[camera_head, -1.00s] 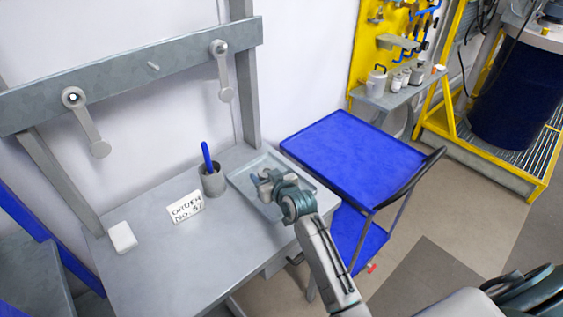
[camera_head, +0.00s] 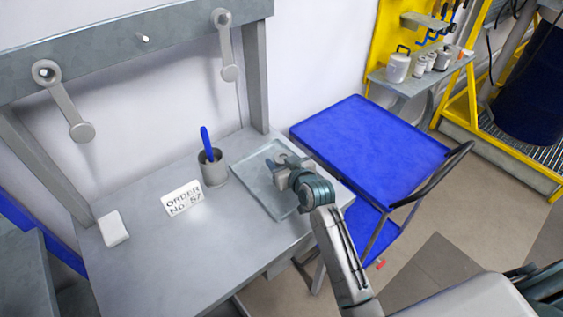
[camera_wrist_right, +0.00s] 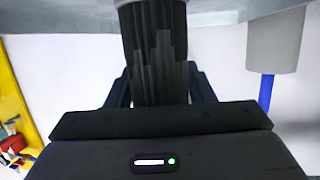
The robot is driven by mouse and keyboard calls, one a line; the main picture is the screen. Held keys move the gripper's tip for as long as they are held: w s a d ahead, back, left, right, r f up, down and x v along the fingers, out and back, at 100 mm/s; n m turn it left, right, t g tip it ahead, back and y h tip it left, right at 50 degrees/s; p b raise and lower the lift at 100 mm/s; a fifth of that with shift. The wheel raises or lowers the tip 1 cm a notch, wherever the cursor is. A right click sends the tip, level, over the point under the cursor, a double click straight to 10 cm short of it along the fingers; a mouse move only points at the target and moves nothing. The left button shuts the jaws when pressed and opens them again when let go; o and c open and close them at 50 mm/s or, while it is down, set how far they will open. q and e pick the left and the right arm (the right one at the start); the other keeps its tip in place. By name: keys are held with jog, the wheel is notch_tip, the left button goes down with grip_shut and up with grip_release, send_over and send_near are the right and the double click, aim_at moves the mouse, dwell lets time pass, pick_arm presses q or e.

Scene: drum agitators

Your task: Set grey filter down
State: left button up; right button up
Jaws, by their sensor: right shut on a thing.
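My right gripper (camera_head: 284,172) is over the shallow grey tray (camera_head: 250,190) on the grey workbench (camera_head: 150,255). It is shut on a dark grey ribbed thing (camera_wrist_right: 155,45), which I take to be the grey filter, seen between the fingers in the right wrist view. In the head view the gripper mostly hides it. The filter's far end reaches the light grey surface at the top of the wrist view; I cannot tell whether it touches. My left gripper is not in view.
An order card (camera_head: 182,199) and a white block (camera_head: 114,228) are further left. A blue cart (camera_head: 365,140) stands right of the bench. The bench's front middle is clear.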

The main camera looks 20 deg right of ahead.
jog(key=o, duration=0.7)
jog(key=shift+s, duration=0.2)
jog(key=shift+o, duration=1.3)
jog(key=shift+s+r, duration=0.1)
jog(key=shift+s, duration=0.1)
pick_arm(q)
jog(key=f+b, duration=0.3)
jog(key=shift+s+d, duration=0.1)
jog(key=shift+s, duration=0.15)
pick_arm(e)
jog(key=v, duration=1.1)
jog(key=shift+s+r, duration=0.15)
jog(key=shift+s, duration=0.2)
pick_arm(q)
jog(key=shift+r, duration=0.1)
